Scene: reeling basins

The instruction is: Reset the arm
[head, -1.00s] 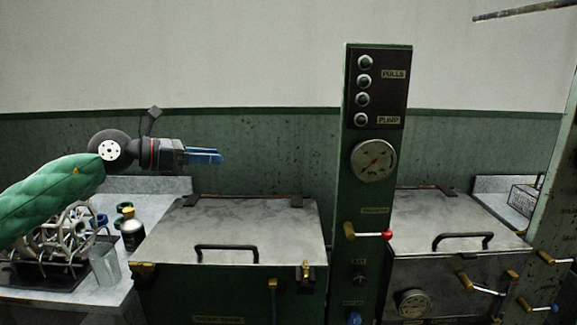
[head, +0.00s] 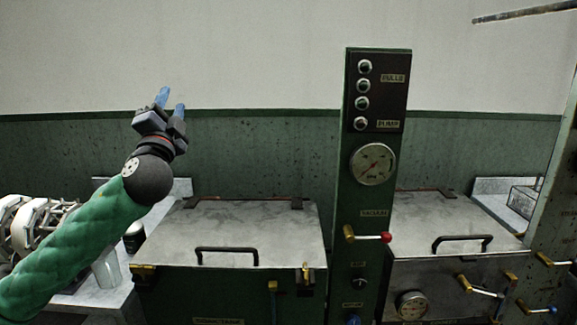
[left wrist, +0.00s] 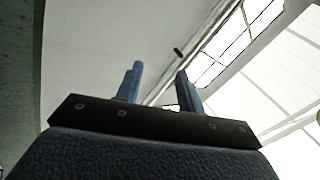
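My left arm, in a green quilted sleeve, rises from the lower left of the head view. My left gripper (head: 171,98) points up in front of the wall, left of the control column. Its two blue fingers are apart with nothing between them. The left wrist view also shows the open fingers (left wrist: 157,88) against the wall and a bright window. My right gripper is not in view.
A closed metal-lidded basin (head: 245,232) with a black handle stands below the gripper. A green control column (head: 376,215) with buttons and a gauge stands to its right. A second lidded basin (head: 455,220) is beyond it. A side counter (head: 90,290) holds a white rack (head: 35,225).

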